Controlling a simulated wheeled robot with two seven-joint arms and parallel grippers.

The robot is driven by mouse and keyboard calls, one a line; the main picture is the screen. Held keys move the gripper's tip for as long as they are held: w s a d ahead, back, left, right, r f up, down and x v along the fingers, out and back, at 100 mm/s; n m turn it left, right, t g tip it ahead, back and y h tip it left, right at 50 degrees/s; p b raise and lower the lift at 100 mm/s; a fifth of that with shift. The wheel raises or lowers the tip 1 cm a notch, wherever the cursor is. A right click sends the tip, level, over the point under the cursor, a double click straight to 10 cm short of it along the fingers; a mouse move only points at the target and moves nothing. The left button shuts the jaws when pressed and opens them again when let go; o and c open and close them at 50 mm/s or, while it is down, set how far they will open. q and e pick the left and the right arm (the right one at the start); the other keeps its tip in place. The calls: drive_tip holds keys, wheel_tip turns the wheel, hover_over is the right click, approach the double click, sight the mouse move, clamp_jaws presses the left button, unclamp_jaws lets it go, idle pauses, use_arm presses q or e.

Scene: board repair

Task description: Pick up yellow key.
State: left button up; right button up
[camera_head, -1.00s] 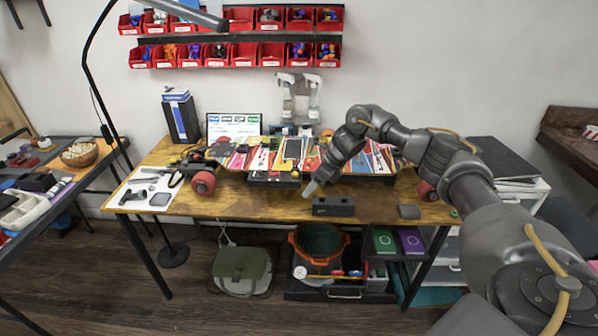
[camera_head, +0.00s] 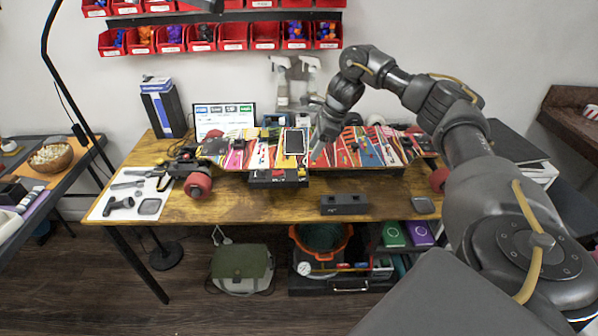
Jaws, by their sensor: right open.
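A small dark keypad-like box (camera_head: 262,179) sits at the front edge of the colourful skateboard deck (camera_head: 375,150). A tiny yellow spot, possibly the yellow key (camera_head: 302,173), shows at its right end, with red spots beside it. It is too small to make out clearly. My right gripper (camera_head: 318,152) points down over the middle of the deck, just right of a phone-like device (camera_head: 295,142) and a little above and behind the yellow spot. It is open and holds nothing that I can see. My left gripper is out of view.
The deck lies across the wooden table (camera_head: 255,208), with red wheels (camera_head: 198,186) near its ends. A black block (camera_head: 343,204) stands near the front edge. A white mat with tools (camera_head: 128,193) lies at left. Spray bottles (camera_head: 295,82) and a laptop (camera_head: 224,117) stand behind.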

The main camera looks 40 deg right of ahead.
sight(302, 171)
drive_tip(key=p+x, duration=0.2)
drive_tip(key=x, duration=0.5)
drive_tip(key=shift+f, duration=0.35)
drive_tip(key=shift+a+f, duration=0.2)
drive_tip(key=shift+f, duration=0.05)
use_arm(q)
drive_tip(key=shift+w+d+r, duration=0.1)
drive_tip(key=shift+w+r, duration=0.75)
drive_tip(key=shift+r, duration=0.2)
use_arm(e)
drive_tip(key=shift+c, duration=0.2)
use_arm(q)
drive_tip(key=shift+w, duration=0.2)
use_arm(e)
clamp_jaws()
